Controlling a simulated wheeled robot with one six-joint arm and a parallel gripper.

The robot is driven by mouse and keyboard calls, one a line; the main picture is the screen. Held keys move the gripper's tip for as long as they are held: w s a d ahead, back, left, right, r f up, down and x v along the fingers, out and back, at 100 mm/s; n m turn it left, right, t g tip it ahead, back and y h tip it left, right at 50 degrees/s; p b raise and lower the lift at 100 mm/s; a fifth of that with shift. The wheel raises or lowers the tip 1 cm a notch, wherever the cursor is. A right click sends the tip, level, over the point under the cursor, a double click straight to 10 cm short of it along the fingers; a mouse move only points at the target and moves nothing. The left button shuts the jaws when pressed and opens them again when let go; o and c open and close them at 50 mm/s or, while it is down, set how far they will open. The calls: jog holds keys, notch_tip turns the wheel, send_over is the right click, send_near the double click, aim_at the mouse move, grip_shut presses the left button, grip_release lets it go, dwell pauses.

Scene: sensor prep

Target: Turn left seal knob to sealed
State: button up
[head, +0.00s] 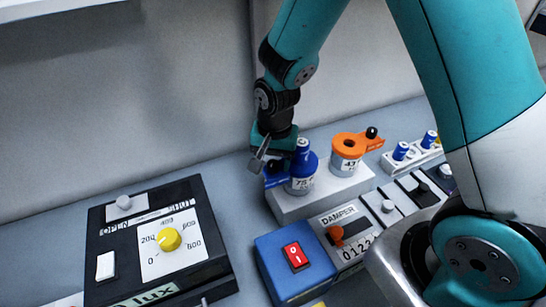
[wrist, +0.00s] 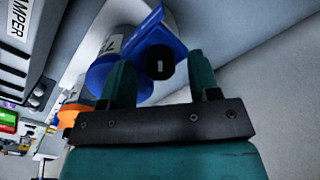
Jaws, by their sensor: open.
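The left canister (head: 300,184) has a blue top and a white label, and stands on a white block. A blue lever (head: 275,180) sticks out to its left; its end is partly hidden by my gripper (head: 262,160). In the wrist view the blue lever (wrist: 152,38) ends in a black knob (wrist: 160,62), which appears between the two open fingers of my gripper (wrist: 161,78). I see no finger closed on it, and contact cannot be told.
The right canister (head: 346,160) has an orange lid and lever with a black knob (head: 372,132). A black dial panel (head: 105,240), a blue box with a red switch (head: 296,256) and a damper panel (head: 350,235) stand in front. A wall rises behind.

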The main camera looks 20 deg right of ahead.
jog(key=shift+f, duration=0.2)
jog(key=shift+c, duration=0.5)
jog(key=c, duration=0.8)
